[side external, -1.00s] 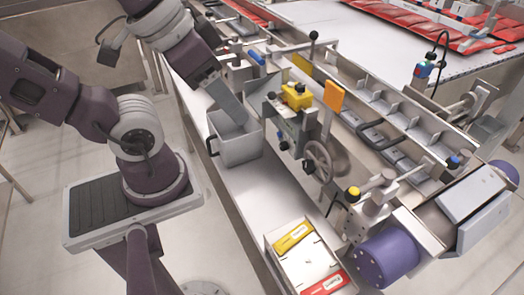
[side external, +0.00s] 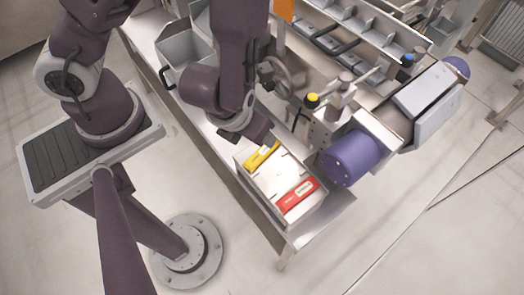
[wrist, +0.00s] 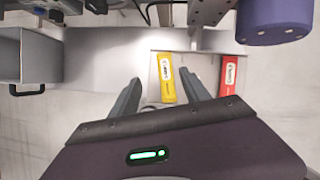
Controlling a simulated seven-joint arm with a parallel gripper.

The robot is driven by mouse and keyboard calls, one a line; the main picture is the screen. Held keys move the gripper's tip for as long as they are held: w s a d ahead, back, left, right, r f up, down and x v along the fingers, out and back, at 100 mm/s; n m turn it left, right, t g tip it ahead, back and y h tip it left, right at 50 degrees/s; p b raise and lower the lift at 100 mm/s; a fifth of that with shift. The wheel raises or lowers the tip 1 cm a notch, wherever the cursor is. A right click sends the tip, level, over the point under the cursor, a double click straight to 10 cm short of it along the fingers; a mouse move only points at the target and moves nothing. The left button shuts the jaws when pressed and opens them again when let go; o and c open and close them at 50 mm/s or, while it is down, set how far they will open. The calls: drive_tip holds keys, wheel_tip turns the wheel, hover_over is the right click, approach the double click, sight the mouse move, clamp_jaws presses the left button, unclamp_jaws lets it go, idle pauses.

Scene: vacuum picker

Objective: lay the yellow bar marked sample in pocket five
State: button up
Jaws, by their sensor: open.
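The yellow bar (side external: 262,156) lies in a pale tray (side external: 275,178) at its left end, with a red bar (side external: 298,194) at the other end. The yellow bar (wrist: 167,85) has a white label whose print is too small to read surely. My gripper (wrist: 162,77) is open and empty. In the wrist view its two fingers appear on either side of the yellow bar; contact is not visible. In the side view the gripper is just above the tray's yellow end. A row of compartments (side external: 345,38) runs along the machine; no pocket number is readable.
A grey bin (side external: 183,48) stands on the bench, left of my arm. A handwheel (side external: 275,76) and a purple motor (side external: 350,158) stand close to the tray on the machine side. The bench's front edge is near the tray.

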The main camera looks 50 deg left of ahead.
sight(266, 148)
drive_tip(key=shift+s+d+f+m, duration=0.15)
drive_tip(key=shift+d+f+m, duration=0.15)
drive_tip(key=shift+f, duration=0.3)
drive_tip(key=shift+s+d+f+m, duration=0.15)
drive_tip(key=shift+d+f+m, duration=0.1)
drive_tip(key=shift+f, duration=0.35)
drive_tip(key=x, duration=0.6)
drive_tip(key=shift+w+a+r, duration=0.1)
drive_tip(key=shift+w+r, duration=0.05)
drive_tip(key=shift+w, duration=0.1)
clamp_jaws()
